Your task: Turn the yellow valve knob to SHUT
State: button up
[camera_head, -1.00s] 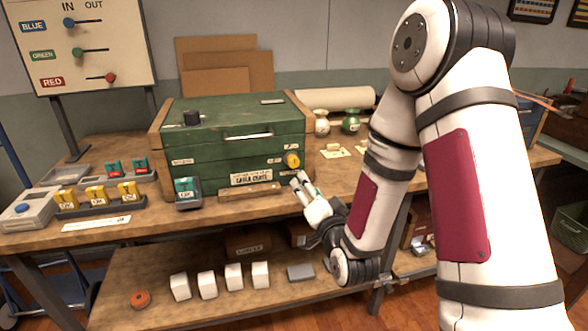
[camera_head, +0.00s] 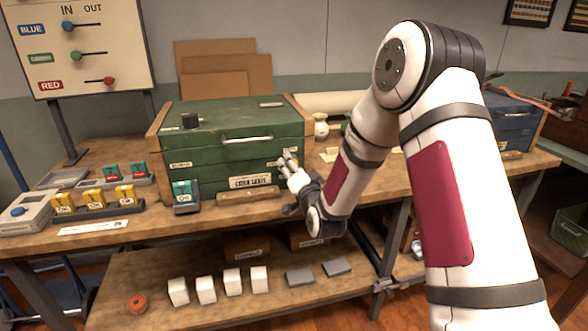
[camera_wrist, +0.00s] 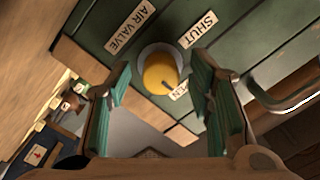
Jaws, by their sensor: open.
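The yellow valve knob (camera_wrist: 158,72) sits on the green chest's front in the wrist view. A dark pointer mark on it aims toward the OPEN label (camera_wrist: 179,91), which is partly covered by a finger. The SHUT label (camera_wrist: 198,30) lies up and right of the knob, and the AIR VALVE label (camera_wrist: 130,26) up and left. My gripper (camera_wrist: 161,62) is open, with its green-padded fingers on either side of the knob; I cannot tell whether they touch it. In the head view my gripper (camera_head: 287,160) is at the chest's lower right and hides most of the knob.
The green chest (camera_head: 225,150) stands on the wooden bench, with a metal handle (camera_wrist: 290,98) near the knob. A wooden bar (camera_head: 248,192) lies before it. Yellow and teal blocks in trays are at the left. White blocks stand on the lower shelf.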

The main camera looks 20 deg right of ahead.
grip_shut()
jog(key=shift+n+b, duration=0.3)
jog(key=shift+b, duration=0.05)
jog(key=n+b, duration=0.3)
jog(key=shift+n, duration=0.3)
jog(key=n+b, duration=0.4)
jog(key=shift+n+b, duration=0.3)
jog(key=shift+b, duration=0.05)
jog(key=n+b, duration=0.5)
jog(key=shift+a, duration=0.1)
jog(key=shift+n+h+b, duration=0.3)
jog(key=shift+n+b, duration=1.25)
jog(key=shift+n, duration=0.25)
